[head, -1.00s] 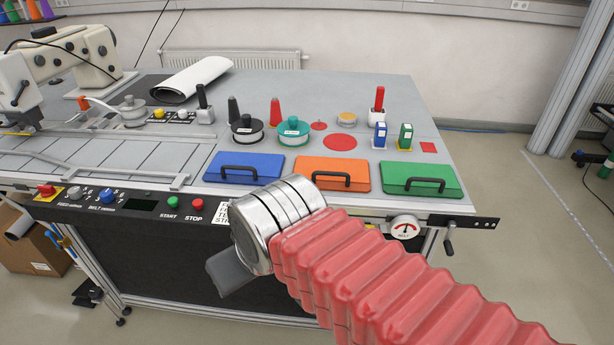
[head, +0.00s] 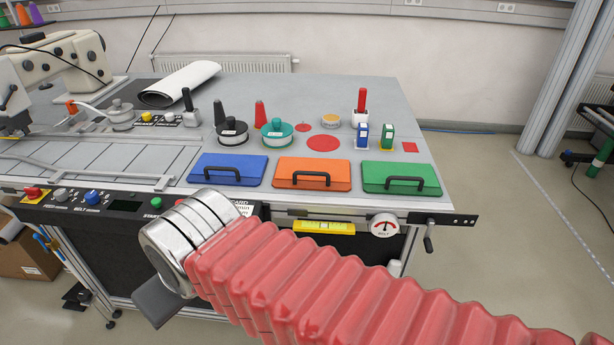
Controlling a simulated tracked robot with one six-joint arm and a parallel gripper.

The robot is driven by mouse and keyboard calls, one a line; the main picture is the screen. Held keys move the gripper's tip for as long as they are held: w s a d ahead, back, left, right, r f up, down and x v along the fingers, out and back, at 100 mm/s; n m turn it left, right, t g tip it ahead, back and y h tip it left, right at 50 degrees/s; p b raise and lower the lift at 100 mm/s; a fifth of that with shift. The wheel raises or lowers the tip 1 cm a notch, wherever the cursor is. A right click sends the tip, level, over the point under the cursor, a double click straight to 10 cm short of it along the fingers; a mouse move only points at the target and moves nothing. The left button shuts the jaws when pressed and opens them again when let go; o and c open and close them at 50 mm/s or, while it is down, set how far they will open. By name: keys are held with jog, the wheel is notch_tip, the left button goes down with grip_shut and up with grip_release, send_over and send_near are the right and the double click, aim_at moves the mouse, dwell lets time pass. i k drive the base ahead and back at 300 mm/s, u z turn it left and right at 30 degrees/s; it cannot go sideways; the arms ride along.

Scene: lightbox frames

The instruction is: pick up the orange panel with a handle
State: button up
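The orange panel (head: 313,172) lies flat near the front edge of the grey table, with a black handle (head: 311,179) along its front part. It sits between a blue panel (head: 229,167) and a green panel (head: 402,175), each with a black handle. My gripper (head: 160,304) is at the lower left, in front of the table and below its top, left of the orange panel and apart from it. Only a dark grey part of it shows past the silver wrist, so its opening is hidden.
Behind the panels stand a black spool (head: 232,135), a teal spool (head: 275,133), a blue box (head: 362,136) and a green box (head: 387,136). A control strip with a red button (head: 33,192) and a gauge (head: 384,225) line the front edge. The table's back right is clear.

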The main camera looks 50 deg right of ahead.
aim_at(324, 175)
jog(key=z, duration=0.05)
jog(key=i, duration=1)
jog(key=u, duration=0.05)
